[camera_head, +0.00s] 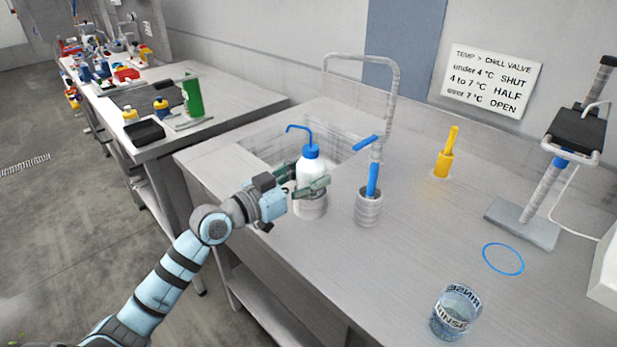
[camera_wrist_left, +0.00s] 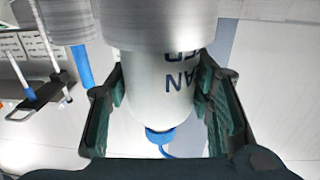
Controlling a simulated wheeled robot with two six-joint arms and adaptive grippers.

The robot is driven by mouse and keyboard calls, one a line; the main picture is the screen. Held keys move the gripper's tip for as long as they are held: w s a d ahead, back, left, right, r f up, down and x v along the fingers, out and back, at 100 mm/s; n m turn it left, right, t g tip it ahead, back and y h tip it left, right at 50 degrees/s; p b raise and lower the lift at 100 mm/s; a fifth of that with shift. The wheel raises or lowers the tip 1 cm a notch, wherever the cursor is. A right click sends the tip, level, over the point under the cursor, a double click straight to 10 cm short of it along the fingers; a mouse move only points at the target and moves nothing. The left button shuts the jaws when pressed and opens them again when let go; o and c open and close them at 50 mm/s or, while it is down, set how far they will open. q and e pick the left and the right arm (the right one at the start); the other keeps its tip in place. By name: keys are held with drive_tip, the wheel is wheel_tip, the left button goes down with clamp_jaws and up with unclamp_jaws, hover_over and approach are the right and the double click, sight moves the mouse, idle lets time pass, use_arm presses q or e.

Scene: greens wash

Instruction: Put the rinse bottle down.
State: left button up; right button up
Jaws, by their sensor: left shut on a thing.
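The rinse bottle (camera_head: 311,172) is white with a blue cap and a bent blue spout. My left gripper (camera_head: 308,186) is shut on its body, one finger on each side. In the left wrist view the bottle (camera_wrist_left: 160,108) shows upside down between the green finger pads (camera_wrist_left: 162,100), with dark lettering on it. A grey metal cup (camera_head: 310,208) is directly below the bottle, and its wall hides the bottle's base. I cannot tell whether the base rests on the cup's floor. My right gripper is not in view.
A second grey cup (camera_head: 369,210) with a blue-handled tool stands close on the right. Behind are the sink (camera_head: 262,150) and tall tap (camera_head: 393,90). A glass marked RINSE (camera_head: 455,314), a blue ring (camera_head: 503,259) and a stand (camera_head: 522,224) are further right. The front middle counter is clear.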

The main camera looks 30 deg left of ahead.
sight(300, 180)
use_arm(q)
drive_tip(key=shift+f, duration=0.1)
drive_tip(key=o, duration=1.4)
drive_tip(key=p+v, duration=0.1)
drive_tip(key=v, duration=0.5)
drive_tip(key=shift+p, duration=0.3)
drive_tip(key=p+v, duration=0.2)
drive_tip(key=v, duration=0.1)
drive_tip(key=p+v, duration=0.2)
drive_tip(key=shift+s+r, duration=0.15)
drive_tip(key=shift+r, duration=0.25)
drive_tip(key=shift+s+a+f, duration=0.15)
drive_tip(key=shift+s+f, duration=0.05)
drive_tip(key=shift+s, duration=0.2)
drive_tip(key=shift+f, duration=0.1)
